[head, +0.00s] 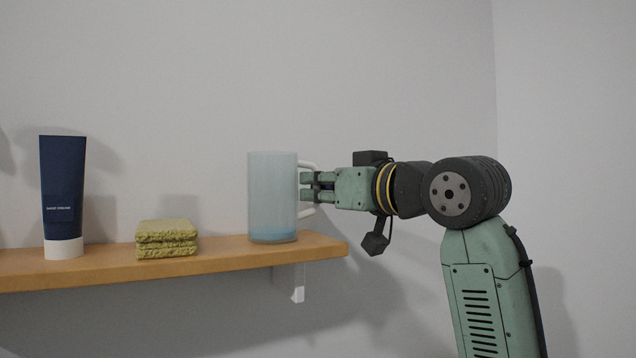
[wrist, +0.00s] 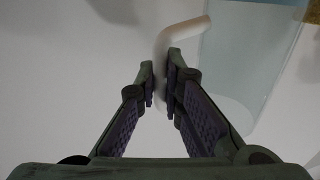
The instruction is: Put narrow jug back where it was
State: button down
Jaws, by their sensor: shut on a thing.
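The narrow jug (head: 272,195) is a tall, pale blue translucent vessel with a white handle on its right side and a bluer band near its base. It is upright at the right part of the wooden shelf (head: 215,262), and its base appears to be at the shelf top. My gripper (head: 312,187) comes from the right and is shut on the handle. In the wrist view, the fingers (wrist: 160,85) close around the white handle (wrist: 180,38), with the jug's clear body (wrist: 243,60) beyond to the right.
A stack of green sponges (head: 167,239) lies on the shelf left of the jug. A dark blue tube (head: 63,195) with a white cap stands farther left. The wall is behind. The shelf's right end is just right of the jug, with a white bracket (head: 297,285) below.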

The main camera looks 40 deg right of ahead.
jog(key=shift+f, duration=0.1)
jog(key=c, duration=1.7)
grip_release()
jog(key=s+b, duration=0.1)
jog(key=s, duration=0.3)
jog(key=s+b, duration=0.2)
jog(key=s, duration=0.2)
jog(key=s+b, duration=0.1)
jog(key=s, duration=0.3)
jog(key=shift+a+r, duration=0.2)
jog(key=shift+a, duration=0.1)
